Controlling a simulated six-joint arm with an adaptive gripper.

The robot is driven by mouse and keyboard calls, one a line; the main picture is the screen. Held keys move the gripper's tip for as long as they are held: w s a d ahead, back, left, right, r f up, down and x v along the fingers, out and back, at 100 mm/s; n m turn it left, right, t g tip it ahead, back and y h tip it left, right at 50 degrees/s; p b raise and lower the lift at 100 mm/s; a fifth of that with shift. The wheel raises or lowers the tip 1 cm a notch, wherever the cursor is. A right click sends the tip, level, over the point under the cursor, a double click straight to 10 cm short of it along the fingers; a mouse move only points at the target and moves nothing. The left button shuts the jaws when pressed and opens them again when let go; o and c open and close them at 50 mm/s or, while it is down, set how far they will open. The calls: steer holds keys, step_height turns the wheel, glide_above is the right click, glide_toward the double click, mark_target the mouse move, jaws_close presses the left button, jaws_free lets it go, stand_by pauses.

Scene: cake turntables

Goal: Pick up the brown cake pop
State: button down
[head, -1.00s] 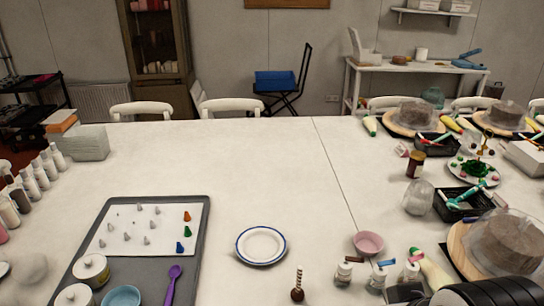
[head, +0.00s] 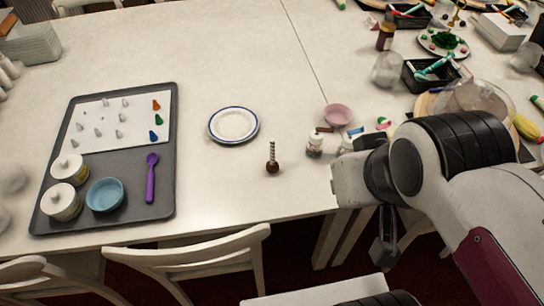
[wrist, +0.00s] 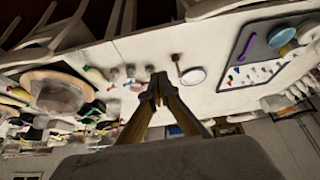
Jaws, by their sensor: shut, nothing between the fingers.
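The brown cake pop (head: 272,165) stands on the white table, its round brown ball down and its striped stick pointing up. It is near the front edge, just below the white plate with a blue rim (head: 233,124). In the wrist view the cake pop (wrist: 176,58) is small and sits beyond the fingertips. My gripper (head: 384,258) hangs at the right, past the table's front edge, well apart from the cake pop. In the wrist view its fingers (wrist: 157,84) meet at the tips with nothing between them.
A grey tray (head: 105,225) with jars, a blue bowl and a purple spoon lies at the left. A pink bowl (head: 338,114) and small jars (head: 314,144) stand right of the cake pop. White chairs (head: 190,262) line the front edge. The table around the plate is fairly clear.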

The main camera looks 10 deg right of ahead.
stand_by(0.4)
steer(key=c, duration=2)
jaws_free()
steer(key=shift+c, duration=0.2)
